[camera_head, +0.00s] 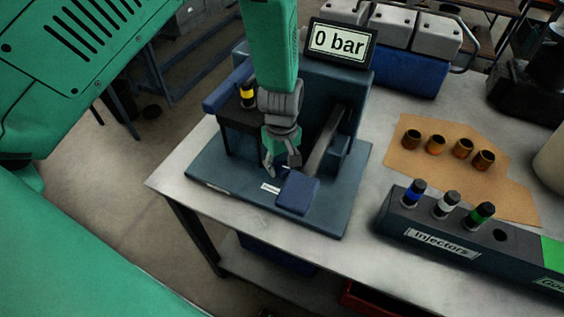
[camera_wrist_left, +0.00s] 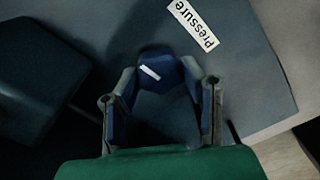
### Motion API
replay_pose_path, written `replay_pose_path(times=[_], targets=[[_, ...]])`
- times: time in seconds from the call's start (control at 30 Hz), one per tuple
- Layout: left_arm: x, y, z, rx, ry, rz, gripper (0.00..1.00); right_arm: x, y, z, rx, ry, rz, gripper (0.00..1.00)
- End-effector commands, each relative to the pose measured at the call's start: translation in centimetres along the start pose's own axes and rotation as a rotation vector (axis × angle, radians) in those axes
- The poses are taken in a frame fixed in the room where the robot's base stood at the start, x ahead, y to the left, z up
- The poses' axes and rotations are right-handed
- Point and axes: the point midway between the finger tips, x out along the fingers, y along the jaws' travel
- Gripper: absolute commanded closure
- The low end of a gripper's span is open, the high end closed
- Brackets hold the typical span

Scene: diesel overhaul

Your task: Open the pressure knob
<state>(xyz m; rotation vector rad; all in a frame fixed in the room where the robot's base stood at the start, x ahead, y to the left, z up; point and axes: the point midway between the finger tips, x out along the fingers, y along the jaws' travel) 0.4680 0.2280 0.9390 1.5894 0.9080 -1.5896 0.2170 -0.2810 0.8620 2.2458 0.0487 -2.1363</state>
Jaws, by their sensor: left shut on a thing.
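The pressure knob (camera_wrist_left: 162,72) is a dark blue knob with a white line mark, on the base of the dark blue test stand (camera_head: 215,178). A white "Pressure" label (camera_wrist_left: 193,24) lies beside it. My left gripper (camera_wrist_left: 160,84) is shut on the knob, one finger on each side in the left wrist view. In the head view my left gripper (camera_head: 281,166) reaches down from above and mostly hides the knob. The display (camera_head: 341,42) on the stand reads "0 bar". My right gripper is not in view.
A lever with a blue block end (camera_head: 298,193) is close right of my left gripper. A yellow-banded injector (camera_head: 248,92) stands in the test stand. The injector rack (camera_head: 432,238) and several brass-coloured cups on brown cardboard (camera_head: 405,172) are further right on the bench.

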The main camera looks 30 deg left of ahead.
Motion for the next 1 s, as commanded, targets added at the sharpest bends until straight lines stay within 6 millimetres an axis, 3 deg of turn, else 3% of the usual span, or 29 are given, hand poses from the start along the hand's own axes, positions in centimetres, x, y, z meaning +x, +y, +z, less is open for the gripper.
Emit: replay_pose_path(times=[0.33,0.37,0.4,0.77,0.87,1.0], targets=[[-0.2,0.4,-0.2,-0.003,0.005,0.009,0.92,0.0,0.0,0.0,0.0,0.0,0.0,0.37],[-0.2,0.4,-0.2,-0.002,0.005,0.009,0.57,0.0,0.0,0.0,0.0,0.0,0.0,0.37],[-0.2,0.4,-0.1,-0.002,0.005,0.009,0.44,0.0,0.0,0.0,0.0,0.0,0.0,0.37],[-0.3,0.1,0.0,-0.001,0.001,0.003,0.44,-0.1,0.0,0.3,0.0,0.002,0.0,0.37],[-1.2,0.1,0.0,-0.001,0.002,0.004,0.44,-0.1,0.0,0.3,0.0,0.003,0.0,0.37],[-3.9,0.2,-0.1,0.0,0.004,0.006,0.44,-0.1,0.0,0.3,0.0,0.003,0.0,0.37]])
